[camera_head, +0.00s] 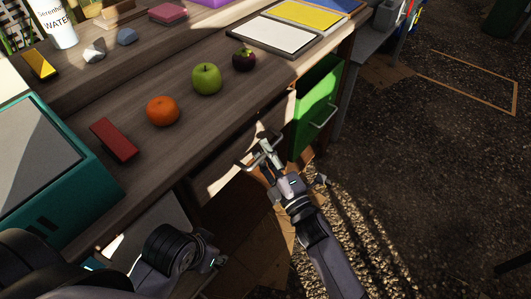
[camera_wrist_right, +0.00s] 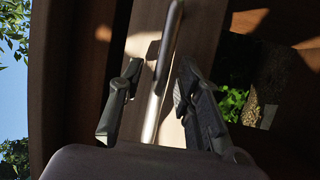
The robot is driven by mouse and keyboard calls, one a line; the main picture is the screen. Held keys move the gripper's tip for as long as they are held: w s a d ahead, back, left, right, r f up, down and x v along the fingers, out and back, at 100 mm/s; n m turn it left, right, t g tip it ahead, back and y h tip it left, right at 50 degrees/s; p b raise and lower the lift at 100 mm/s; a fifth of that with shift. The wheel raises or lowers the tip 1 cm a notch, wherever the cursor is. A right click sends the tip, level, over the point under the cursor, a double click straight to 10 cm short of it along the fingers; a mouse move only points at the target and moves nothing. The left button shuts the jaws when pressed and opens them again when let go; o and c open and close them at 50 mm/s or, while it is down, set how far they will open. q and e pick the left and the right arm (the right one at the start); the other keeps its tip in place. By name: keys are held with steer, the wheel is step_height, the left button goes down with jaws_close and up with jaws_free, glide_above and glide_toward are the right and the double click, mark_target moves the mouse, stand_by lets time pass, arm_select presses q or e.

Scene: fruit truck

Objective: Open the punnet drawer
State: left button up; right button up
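A wooden drawer front (camera_head: 226,172) sits under the counter edge, left of a green drawer front (camera_head: 316,112) that has its own metal handle (camera_head: 323,117). My right gripper (camera_head: 263,153) is at the wooden front's metal bar handle. In the right wrist view this handle (camera_wrist_right: 164,72) runs between the two fingers of my right gripper (camera_wrist_right: 152,100). The fingers are apart, with a gap on each side of the bar. I cannot tell from any label which drawer is for punnets. My left arm shows at the lower left, its fingers unclear.
The wooden counter (camera_head: 130,85) holds an orange (camera_head: 163,111), a green apple (camera_head: 206,79), a mangosteen (camera_head: 244,60) and a red block (camera_head: 114,139). A teal box (camera_head: 85,195) stands at the left. Open gravel ground (camera_head: 440,150) lies to the right.

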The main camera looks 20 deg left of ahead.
steer(key=shift+c, duration=0.3)
jaws_close()
stand_by(0.7)
